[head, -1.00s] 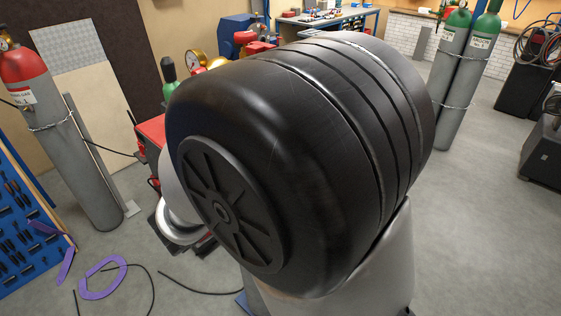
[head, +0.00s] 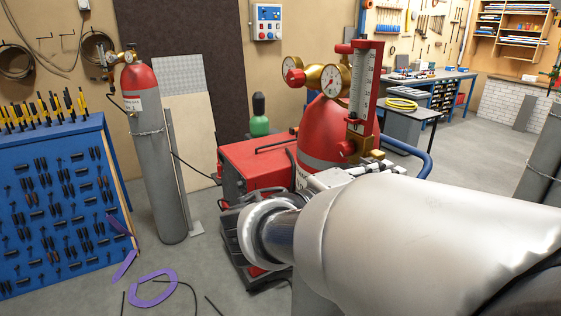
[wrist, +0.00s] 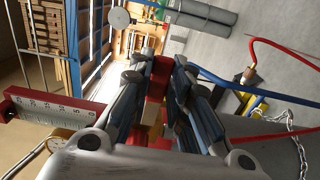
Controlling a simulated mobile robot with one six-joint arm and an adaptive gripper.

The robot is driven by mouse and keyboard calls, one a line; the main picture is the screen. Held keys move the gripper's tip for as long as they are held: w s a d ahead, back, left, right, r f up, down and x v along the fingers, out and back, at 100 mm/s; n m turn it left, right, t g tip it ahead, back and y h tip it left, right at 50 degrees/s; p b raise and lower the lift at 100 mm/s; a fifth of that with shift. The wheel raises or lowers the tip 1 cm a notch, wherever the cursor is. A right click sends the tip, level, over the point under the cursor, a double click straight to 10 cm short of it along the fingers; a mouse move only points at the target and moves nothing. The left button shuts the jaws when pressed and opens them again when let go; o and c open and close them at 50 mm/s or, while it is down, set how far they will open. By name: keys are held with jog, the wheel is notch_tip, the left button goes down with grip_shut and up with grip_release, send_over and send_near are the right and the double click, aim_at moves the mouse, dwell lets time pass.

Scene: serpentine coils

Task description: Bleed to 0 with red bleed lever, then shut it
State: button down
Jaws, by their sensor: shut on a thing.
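The red bleed lever (wrist: 161,72) shows between the two fingers of my gripper (wrist: 160,75) in the wrist view, with a brass part beside it. The fingers are shut on it. In the head view my gripper (head: 335,178) is low beside the red cylinder, partly behind my arm, and I cannot make out the lever clearly there. A red upright gauge with a white scale (head: 361,88) stands above; its scale also shows in the wrist view (wrist: 45,108). I cannot read its level. Two round brass-rimmed gauges, one at the right (head: 336,80), sit beside it.
The red cylinder (head: 322,130) stands by a red machine (head: 262,165). A grey cylinder with a red top (head: 157,165) and a blue tool board (head: 55,205) are at the left. Purple pieces and cables (head: 152,292) lie on the floor. A workbench stands at the back right.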

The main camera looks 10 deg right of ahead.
jog(key=shift+f, duration=0.1)
dwell(0.3)
jog(key=c, duration=1.8)
grip_release()
jog(key=shift+o, duration=0.2)
jog(key=shift+a, duration=0.1)
jog(key=v, duration=1.2)
